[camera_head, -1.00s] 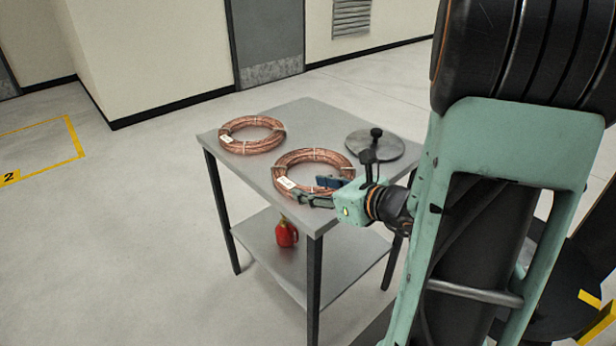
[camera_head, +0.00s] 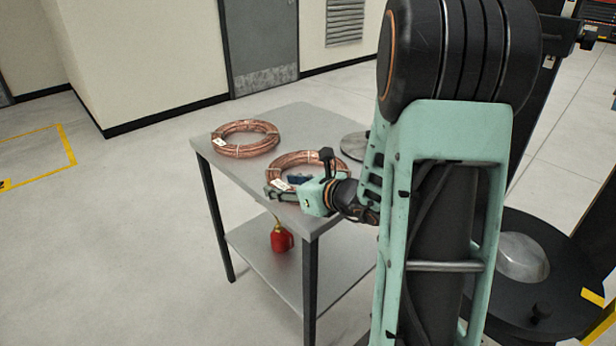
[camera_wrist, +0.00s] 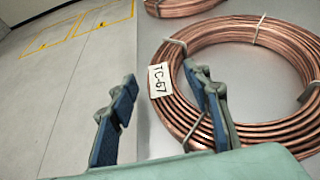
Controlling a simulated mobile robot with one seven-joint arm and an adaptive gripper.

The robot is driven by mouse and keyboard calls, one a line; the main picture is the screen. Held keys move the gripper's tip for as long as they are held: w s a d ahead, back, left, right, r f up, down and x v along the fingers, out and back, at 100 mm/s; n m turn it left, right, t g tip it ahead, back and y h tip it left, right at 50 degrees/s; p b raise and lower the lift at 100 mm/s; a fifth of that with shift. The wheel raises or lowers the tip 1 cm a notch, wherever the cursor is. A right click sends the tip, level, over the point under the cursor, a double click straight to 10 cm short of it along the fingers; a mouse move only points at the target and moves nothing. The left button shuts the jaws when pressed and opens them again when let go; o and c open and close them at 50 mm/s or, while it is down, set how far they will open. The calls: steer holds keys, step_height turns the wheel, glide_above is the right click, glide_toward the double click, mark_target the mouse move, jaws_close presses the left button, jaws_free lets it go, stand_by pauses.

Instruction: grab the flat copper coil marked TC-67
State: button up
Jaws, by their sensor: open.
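The flat copper coil marked TC-67 (camera_head: 296,158) lies on the tabletop near its front corner. In the wrist view the coil (camera_wrist: 220,35) fills the right side, and its white TC-67 tag (camera_wrist: 160,80) faces up on the left edge of the ring. My gripper (camera_head: 285,187) is open at the near left of the coil.
A second copper coil (camera_head: 250,151) with a white tag lies farther back on the metal table (camera_head: 206,152). A round grey disc (camera_head: 354,146) sits at the table's right, partly hidden by my arm. A red object (camera_head: 282,240) stands on the lower shelf. The floor at left is clear.

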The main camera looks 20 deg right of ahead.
jaws_close()
stand_by(0.5)
steer(key=shift+r, duration=0.15)
